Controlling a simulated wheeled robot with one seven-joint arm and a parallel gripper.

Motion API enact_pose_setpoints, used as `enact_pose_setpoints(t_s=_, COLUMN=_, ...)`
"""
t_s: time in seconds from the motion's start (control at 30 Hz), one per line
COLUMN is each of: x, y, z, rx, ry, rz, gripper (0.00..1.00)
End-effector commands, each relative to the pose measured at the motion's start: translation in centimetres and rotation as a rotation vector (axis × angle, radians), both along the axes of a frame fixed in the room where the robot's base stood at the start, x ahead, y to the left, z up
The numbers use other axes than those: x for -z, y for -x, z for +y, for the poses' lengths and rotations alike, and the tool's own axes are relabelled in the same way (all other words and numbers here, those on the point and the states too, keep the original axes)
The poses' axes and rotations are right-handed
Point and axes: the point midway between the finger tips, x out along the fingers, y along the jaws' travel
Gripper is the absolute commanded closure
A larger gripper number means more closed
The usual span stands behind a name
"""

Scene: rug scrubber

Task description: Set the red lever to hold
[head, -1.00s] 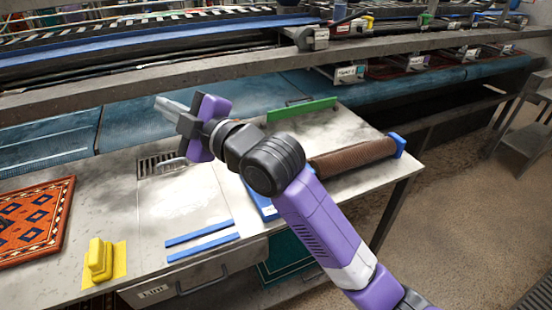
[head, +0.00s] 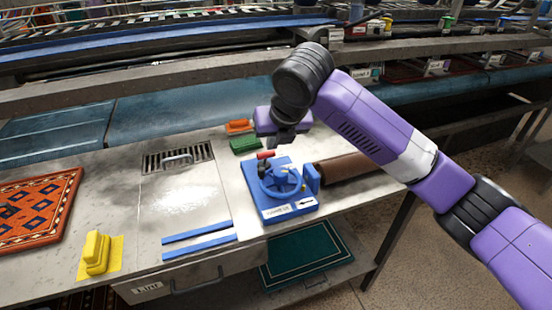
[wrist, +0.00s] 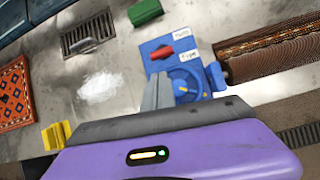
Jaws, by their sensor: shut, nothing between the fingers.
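The red lever (head: 265,155) stands on a blue device (head: 280,183) with a round blue ring, on the metal worktop. In the wrist view the red lever (wrist: 159,54) lies beside two white labels, one above the other (wrist: 181,32); their wording is too small to read surely. My gripper (head: 276,144) is above and just behind the lever in the head view, pointing down. In the wrist view its fingers (wrist: 158,88) are together and empty, close to the lever but seemingly apart from it. The device's front carries a label and an arrow plate.
A brown rolled rug (head: 345,167) lies right of the device. A green block (head: 245,145) and an orange brush (head: 239,126) are behind. A drain grate (head: 178,158), blue strips (head: 198,238), a yellow brush (head: 96,252) and a patterned rug (head: 38,208) lie left. The pale panel's middle is clear.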

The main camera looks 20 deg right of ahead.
Motion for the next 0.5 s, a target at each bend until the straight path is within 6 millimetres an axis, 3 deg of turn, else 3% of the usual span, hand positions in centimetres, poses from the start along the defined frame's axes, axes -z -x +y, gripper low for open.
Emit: enact_pose_setpoints(t_s=0.5, x=0.35, y=0.56, z=-0.41, rx=-0.092, ry=0.076, rz=0.024, gripper=1.0)
